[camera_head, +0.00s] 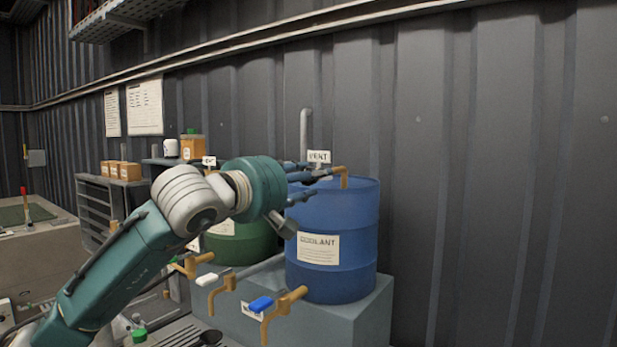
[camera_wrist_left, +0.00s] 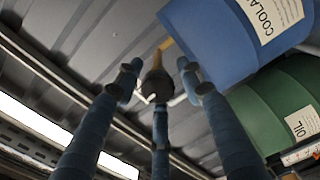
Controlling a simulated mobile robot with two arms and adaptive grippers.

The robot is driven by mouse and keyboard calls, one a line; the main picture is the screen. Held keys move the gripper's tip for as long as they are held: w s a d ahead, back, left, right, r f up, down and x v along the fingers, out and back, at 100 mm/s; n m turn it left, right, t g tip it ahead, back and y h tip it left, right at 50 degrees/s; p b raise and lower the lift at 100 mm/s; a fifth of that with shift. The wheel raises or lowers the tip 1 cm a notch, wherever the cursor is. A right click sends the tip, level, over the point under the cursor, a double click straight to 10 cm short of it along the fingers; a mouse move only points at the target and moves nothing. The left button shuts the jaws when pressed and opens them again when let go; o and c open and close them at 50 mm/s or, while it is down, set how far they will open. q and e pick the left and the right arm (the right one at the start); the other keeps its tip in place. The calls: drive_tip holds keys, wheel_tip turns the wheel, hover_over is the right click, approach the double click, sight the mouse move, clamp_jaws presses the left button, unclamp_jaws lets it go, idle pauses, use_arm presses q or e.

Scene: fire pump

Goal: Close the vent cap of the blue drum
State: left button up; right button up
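The blue drum (camera_head: 345,250), labelled COOLANT, stands on a grey-blue plinth. A tan bent fitting (camera_head: 341,171) rises at its top rim, beside a VENT sign (camera_head: 318,157). My left gripper (camera_head: 322,183) reaches in from the left at the drum's upper left edge, its fingers spread apart just short of the fitting. In the left wrist view the blue drum (camera_wrist_left: 215,40) is at upper right and the tan fitting (camera_wrist_left: 166,45) lies beyond the fingertips. A dark round shape sits between the fingers; I cannot tell whether it is the cap or a fingertip. My right gripper is not in view.
A green drum (camera_head: 240,243) stands left of the blue one, partly behind my arm. A corrugated wall (camera_head: 480,150) is close behind the drums. Shelving (camera_head: 95,205) stands at left.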

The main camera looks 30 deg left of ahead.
use_arm(q)
drive_tip(key=shift+s+a+r, duration=0.1)
drive_tip(key=shift+r, duration=0.05)
drive_tip(key=shift+s, duration=0.25)
drive_tip(key=s+a, duration=0.1)
drive_tip(key=s, duration=1)
drive_tip(key=shift+a, duration=0.3)
